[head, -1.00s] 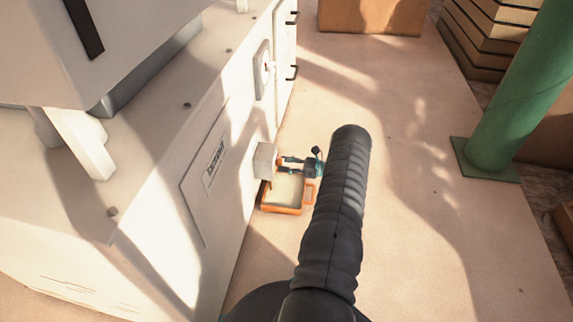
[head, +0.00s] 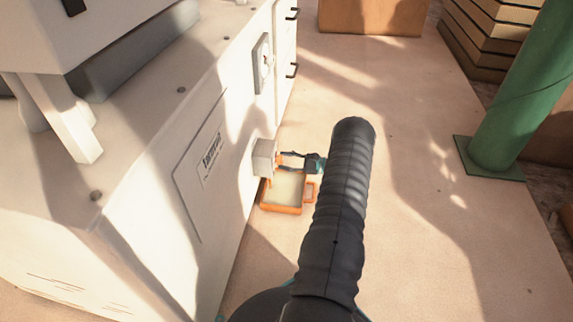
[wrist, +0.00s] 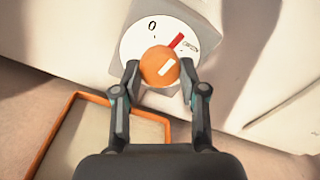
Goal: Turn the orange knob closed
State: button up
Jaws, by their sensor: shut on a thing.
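The orange knob (wrist: 158,64) sits on a round white dial (wrist: 140,38) marked "0" at upper left and small lettering at upper right. A red mark (wrist: 176,41) lies beyond the knob toward that lettering, and a white line on the knob slants the same way. My gripper (wrist: 160,70) is shut on the knob, one finger on each side. In the head view my gripper (head: 298,160) reaches the grey box (head: 264,158) on the machine's side. The knob's face is hidden there.
An orange-rimmed tray (head: 281,209) lies on the floor below the box. The white machine (head: 150,185) fills the left. A green post (head: 510,85) stands at right. Open floor (head: 430,240) lies between them.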

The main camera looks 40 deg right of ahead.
jog(key=n, duration=0.9)
jog(key=shift+w+d+r+n, duration=0.1)
jog(key=shift+n, duration=0.3)
dwell(0.4)
jog(key=o, duration=1.1)
jog(key=shift+o, duration=0.2)
jog(key=v, duration=1.2)
